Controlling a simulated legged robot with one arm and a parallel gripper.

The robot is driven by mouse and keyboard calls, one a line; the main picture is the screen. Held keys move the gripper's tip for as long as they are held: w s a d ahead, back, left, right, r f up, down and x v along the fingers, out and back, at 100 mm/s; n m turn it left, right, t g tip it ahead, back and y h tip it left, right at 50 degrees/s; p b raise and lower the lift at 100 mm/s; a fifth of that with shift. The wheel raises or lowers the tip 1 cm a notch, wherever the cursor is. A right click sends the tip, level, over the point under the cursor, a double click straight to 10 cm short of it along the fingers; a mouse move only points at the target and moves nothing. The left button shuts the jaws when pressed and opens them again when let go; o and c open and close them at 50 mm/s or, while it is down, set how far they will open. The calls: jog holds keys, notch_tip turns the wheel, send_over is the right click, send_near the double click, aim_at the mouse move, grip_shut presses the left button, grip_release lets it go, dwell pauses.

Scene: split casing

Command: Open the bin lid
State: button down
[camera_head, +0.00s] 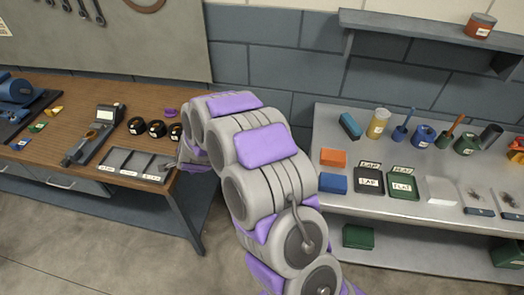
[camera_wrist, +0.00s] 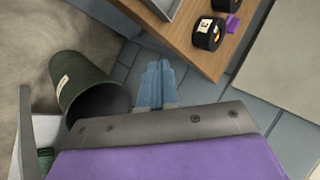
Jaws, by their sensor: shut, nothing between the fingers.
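In the wrist view a dark green round bin (camera_wrist: 72,78) with a pale label shows left of my gripper (camera_wrist: 158,80). Its near end is a dark oval; I cannot tell whether this is a lid or an open mouth. My gripper's two blue-grey fingers lie together, empty, and appear apart from the bin. In the head view my arm reaches toward the right end of the wooden bench. The fingers cannot be made out clearly there, and the bin does not show.
The wooden bench (camera_head: 62,92) holds a grey compartment tray (camera_head: 121,160) and black rolls (camera_head: 157,129). In the wrist view its edge and a black roll (camera_wrist: 208,35) lie close above the fingers. A metal bench (camera_head: 345,118) with several small items stands right. Bare floor lies lower left.

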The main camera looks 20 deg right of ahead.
jog(key=w+d+f+m+t+h+b, duration=0.15)
jog(key=d+f+m+h, duration=0.25)
jog(key=d+f, duration=0.4)
jog(key=w+d+f+m+t+h, duration=0.2)
jog(key=d+f+m+h, duration=0.25)
jog(key=f, duration=0.55)
jog(key=s+d+m+t+h+b, duration=0.1)
jog(key=s+d+t+h+b, duration=0.1)
jog(key=s+d+t+h, duration=0.65)
jog(key=w+d+r+y, duration=0.1)
jog(key=w+d+r, duration=0.2)
jog(key=w+d, duration=0.1)
jog(key=w+d+r+g+y+b, duration=0.1)
jog(key=w+d+r, duration=0.1)
jog(key=w+d, duration=0.3)
jog(key=shift+d+r+y+b, duration=0.3)
jog(key=shift+d+r+y, duration=0.1)
jog(key=shift+d, duration=0.2)
